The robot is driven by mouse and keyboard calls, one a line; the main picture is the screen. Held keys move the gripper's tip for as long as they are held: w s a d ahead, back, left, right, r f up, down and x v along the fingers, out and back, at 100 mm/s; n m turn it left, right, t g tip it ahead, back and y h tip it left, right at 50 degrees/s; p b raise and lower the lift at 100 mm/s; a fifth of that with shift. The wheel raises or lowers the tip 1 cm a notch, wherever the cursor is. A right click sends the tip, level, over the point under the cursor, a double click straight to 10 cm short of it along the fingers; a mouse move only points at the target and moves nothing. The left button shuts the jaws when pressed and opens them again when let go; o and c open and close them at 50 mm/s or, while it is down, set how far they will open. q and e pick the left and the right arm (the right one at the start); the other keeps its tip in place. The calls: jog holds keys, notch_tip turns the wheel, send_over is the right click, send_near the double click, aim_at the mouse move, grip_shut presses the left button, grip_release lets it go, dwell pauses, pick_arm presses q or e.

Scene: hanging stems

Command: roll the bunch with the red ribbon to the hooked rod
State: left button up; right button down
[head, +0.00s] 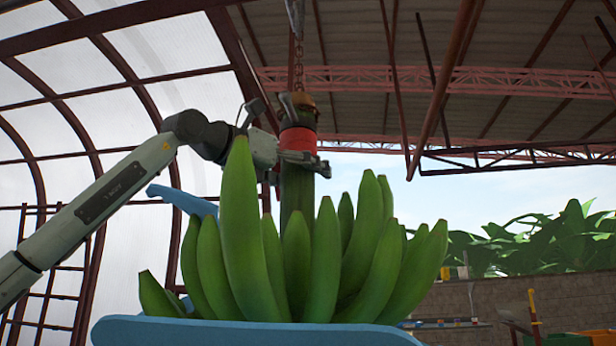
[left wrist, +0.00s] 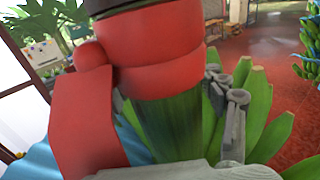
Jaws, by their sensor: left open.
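The bunch of green bananas (head: 330,265) hangs in the middle of the head view, its thick green stem (head: 296,190) upright. A red ribbon (head: 297,138) is wrapped around the stem top, under a chain (head: 298,70). In the left wrist view the ribbon (left wrist: 165,50) is close, with a knot and a hanging tail. My left gripper (head: 303,160) is open at the stem, just below the ribbon; fingers (left wrist: 232,115) show beside the stem in the wrist view. I cannot tell whether they touch it. The right gripper is not in view. I cannot make out the hooked rod with certainty.
A light blue curved piece (head: 250,332) lies in front of the bunch, and another (head: 182,200) behind it. Another bunch with blue (left wrist: 311,45) is at the right edge of the wrist view. A low wall (head: 500,298) stands at the right. Red floor (left wrist: 280,90) looks clear.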

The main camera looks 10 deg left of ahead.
pick_arm(q)
jog(key=v, duration=1)
jog(key=shift+s+a, duration=0.15)
jog(key=shift+s, duration=0.1)
jog(key=shift+s+a, duration=0.1)
jog(key=shift+s, duration=0.1)
